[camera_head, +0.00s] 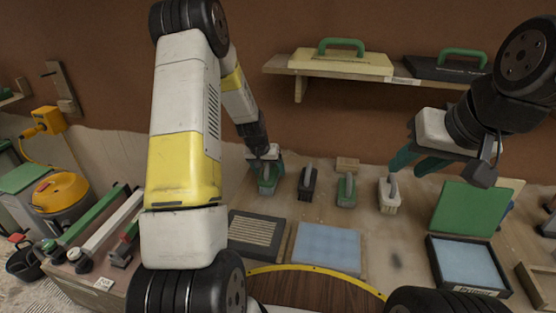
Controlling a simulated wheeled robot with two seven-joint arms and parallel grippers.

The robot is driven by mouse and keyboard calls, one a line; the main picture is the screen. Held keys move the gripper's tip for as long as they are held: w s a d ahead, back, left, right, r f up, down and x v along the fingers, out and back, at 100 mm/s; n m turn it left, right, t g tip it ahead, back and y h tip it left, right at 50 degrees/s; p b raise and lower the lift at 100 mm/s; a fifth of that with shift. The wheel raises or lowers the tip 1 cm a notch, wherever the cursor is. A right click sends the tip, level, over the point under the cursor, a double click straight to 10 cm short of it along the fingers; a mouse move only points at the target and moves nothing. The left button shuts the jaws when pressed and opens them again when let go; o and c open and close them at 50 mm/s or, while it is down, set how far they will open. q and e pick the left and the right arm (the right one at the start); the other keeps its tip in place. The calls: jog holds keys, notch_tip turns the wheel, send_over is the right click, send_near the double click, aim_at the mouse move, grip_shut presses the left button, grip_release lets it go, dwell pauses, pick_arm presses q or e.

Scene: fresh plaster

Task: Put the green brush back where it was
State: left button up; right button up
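A green brush (267,186) with a grey handle stands at the left end of a row of brushes on the table. My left gripper (264,164) is right over it, with its fingers down at the handle. Whether they are closed on the handle, or whether the brush touches the table, I cannot tell. A second green brush (346,190) stands further right, past a black brush (308,184). A cream brush (389,196) ends the row. My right gripper (418,163) is open and empty, with its teal fingers apart, above and right of the cream brush.
A grooved dark tray (238,251), a blue pad (327,247) and a black tray with blue lining (435,262) lie nearer. A green board (464,208) is at right. A wall shelf (283,66) holds a cream float (341,64) and a black float (447,70).

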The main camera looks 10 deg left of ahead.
pick_arm(q)
jog(key=s+d+v, duration=0.1)
jog(key=v, duration=1)
jog(key=s+d+v, duration=0.1)
jog(key=d+v, duration=0.1)
jog(key=v, duration=1)
jog(key=s+d+r, duration=0.1)
jog(key=s+r, duration=0.2)
jog(key=s, duration=0.4)
jog(key=s+d+r+t, duration=0.1)
jog(key=s+d+r, duration=0.1)
jog(key=s, duration=0.6)
jog(key=s+d+r, duration=0.1)
jog(key=s+r, duration=0.3)
jog(key=s, duration=0.3)
jog(key=shift+s+d+t+h, duration=0.3)
jog(key=shift+t+h, duration=0.1)
